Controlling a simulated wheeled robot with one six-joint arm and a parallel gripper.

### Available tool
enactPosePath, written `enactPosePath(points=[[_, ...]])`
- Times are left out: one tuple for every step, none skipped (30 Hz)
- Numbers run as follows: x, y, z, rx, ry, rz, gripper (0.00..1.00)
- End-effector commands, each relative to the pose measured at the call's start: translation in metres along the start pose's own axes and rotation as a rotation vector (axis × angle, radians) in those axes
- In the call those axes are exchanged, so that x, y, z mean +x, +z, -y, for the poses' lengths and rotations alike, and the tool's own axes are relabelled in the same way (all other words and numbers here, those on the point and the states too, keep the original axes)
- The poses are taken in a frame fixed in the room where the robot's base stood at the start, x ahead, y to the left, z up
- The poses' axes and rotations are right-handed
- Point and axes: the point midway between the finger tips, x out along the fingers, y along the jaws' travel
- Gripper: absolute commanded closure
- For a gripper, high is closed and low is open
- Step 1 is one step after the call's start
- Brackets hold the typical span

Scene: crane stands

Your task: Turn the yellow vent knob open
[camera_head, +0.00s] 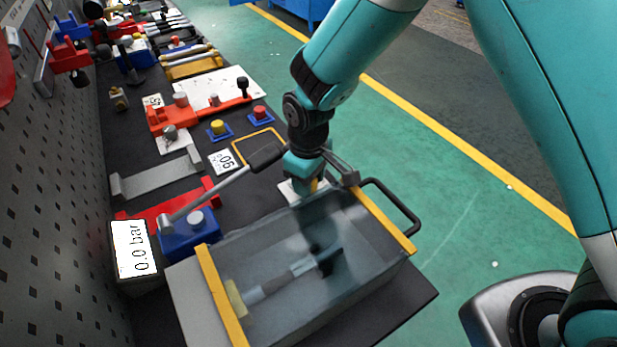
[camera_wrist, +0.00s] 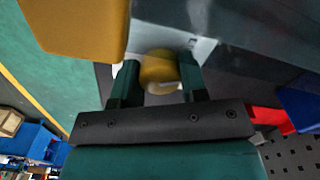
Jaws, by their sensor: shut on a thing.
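The yellow vent knob (camera_wrist: 158,68) is round and sits between my two dark fingers in the wrist view, over a pale plate (camera_wrist: 190,40). My gripper (camera_wrist: 157,80) is shut on it, one finger on each side. In the head view, my gripper (camera_head: 306,168) reaches down behind the clear-walled box (camera_head: 290,240). Only a small yellow bit of the knob (camera_head: 314,185) shows there, with the rest hidden by my gripper and the box. I cannot tell how far the knob is turned.
The box has yellow edge bars (camera_head: 222,297) and a black handle (camera_head: 395,203), close to my gripper. A tool-like part (camera_head: 290,275) lies inside. A display (camera_head: 137,248) reads 0.0 bar. A red and blue lever fixture (camera_head: 188,236) stands left. Green floor (camera_head: 460,200) is free at right.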

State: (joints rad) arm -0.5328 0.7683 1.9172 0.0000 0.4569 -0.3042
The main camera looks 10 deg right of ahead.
Motion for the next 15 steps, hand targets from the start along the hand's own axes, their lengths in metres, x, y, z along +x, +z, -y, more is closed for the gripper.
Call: enactPosePath(points=[[-0.0016, -0.0011, -0.0003, -0.04, 0.001, -0.004, 0.84], [-0.0016, -0.0011, -0.0003, -0.065, 0.001, -0.004, 0.84], [-0.0016, -0.0011, -0.0003, -0.096, 0.001, -0.004, 0.84], [-0.0016, -0.0011, -0.0003, -0.118, 0.001, -0.004, 0.84], [-0.0015, -0.0011, -0.0003, -0.14, 0.001, -0.004, 0.84], [-0.0015, -0.0012, -0.0003, -0.168, 0.001, -0.004, 0.84], [-0.0015, -0.0012, -0.0003, -0.188, 0.001, -0.004, 0.84], [-0.0015, -0.0012, -0.0003, -0.205, 0.001, -0.004, 0.84], [-0.0015, -0.0012, -0.0003, -0.228, 0.001, -0.004, 0.84], [-0.0015, -0.0012, -0.0003, -0.245, 0.001, -0.004, 0.84], [-0.0014, -0.0012, -0.0003, -0.259, 0.001, -0.004, 0.84], [-0.0014, -0.0012, -0.0003, -0.277, 0.001, -0.004, 0.84], [-0.0014, -0.0012, -0.0003, -0.289, 0.001, -0.004, 0.84], [-0.0014, -0.0013, -0.0003, -0.3, 0.001, -0.004, 0.84], [-0.0013, -0.0013, -0.0003, -0.313, 0.002, -0.004, 0.84]])
